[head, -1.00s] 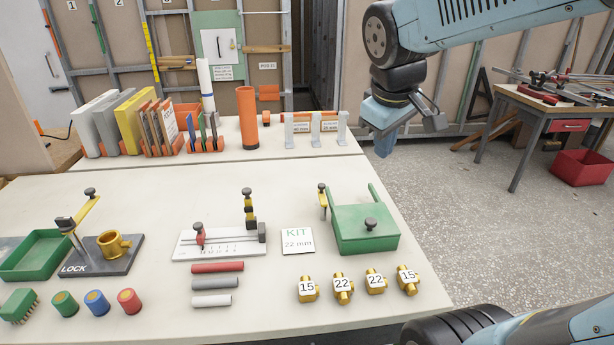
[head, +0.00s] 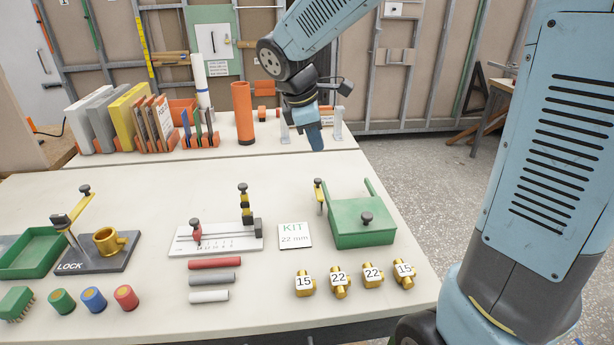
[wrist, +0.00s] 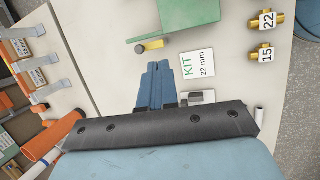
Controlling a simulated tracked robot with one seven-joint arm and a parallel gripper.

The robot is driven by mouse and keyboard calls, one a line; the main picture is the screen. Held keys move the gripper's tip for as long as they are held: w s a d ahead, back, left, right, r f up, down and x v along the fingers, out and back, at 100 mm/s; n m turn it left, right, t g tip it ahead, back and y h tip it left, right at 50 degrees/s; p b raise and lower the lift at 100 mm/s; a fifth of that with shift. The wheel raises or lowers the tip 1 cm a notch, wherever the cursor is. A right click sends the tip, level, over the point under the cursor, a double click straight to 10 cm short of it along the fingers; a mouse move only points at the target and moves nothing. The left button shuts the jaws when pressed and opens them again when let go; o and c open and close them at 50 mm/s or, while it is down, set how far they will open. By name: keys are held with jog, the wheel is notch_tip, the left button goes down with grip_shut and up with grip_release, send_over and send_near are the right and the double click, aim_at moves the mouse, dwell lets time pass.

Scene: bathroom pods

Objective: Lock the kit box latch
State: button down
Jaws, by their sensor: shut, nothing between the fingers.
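The green kit box (head: 362,232) stands at the right of the near table, with a dark knob on its closed lid. Its latch (head: 319,196), a yellow lever with a black knob, stands upright at the box's left side. The latch (wrist: 150,45) and part of the green box (wrist: 188,22) also show in the wrist view. My gripper (head: 317,140) is shut and empty, in the air above the far part of the tables, behind and above the box. Its blue fingers (wrist: 155,85) point towards the latch in the wrist view. It touches nothing.
A KIT 22 mm card (head: 295,236) lies left of the box. Several brass fittings (head: 339,281) stand in front. A measuring jig (head: 217,240) and a LOCK fixture (head: 97,254) are further left. An orange tube (head: 243,113) stands at the back.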

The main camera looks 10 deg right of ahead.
jog(key=w+a+f+n, duration=0.5)
jog(key=a+f+n, duration=0.1)
jog(key=a, duration=0.1)
jog(key=shift+a+h, duration=0.3)
jog(key=shift+a, duration=0.1)
jog(key=shift+w, duration=0.1)
send_over(319, 189)
jog(key=a, duration=0.4)
notch_tip(319, 189, down, 9)
jog(key=shift+s+d, duration=0.2)
jog(key=shift+s, duration=0.05)
